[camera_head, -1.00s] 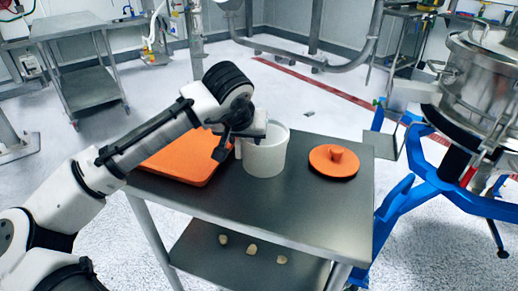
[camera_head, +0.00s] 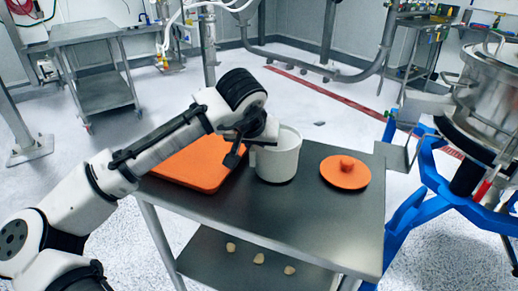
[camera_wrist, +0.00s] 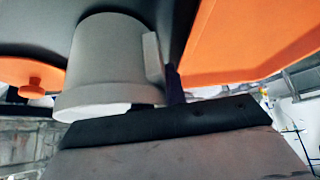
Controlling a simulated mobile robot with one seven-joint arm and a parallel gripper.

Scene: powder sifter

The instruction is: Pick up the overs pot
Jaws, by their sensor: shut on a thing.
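The overs pot (camera_head: 277,160) is a white, open-topped pot on the dark steel table, just right of the orange tray. My gripper (camera_head: 250,150) is at the pot's left side, where its handle is, and is shut on it. In the wrist view the grey-looking pot (camera_wrist: 105,65) fills the upper left, with its handle (camera_wrist: 153,57) on the right side by my gripper (camera_wrist: 165,100). The fingertips are partly hidden. The pot looks upright; I cannot tell whether its base still touches the table.
An orange lid with a knob (camera_head: 345,173) lies right of the pot. An orange tray (camera_head: 190,165) lies left, under my arm. The steel table (camera_head: 300,220) has bare room in front. A blue-framed sifter (camera_head: 435,170) stands at the right. Several pale lumps lie on the lower shelf.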

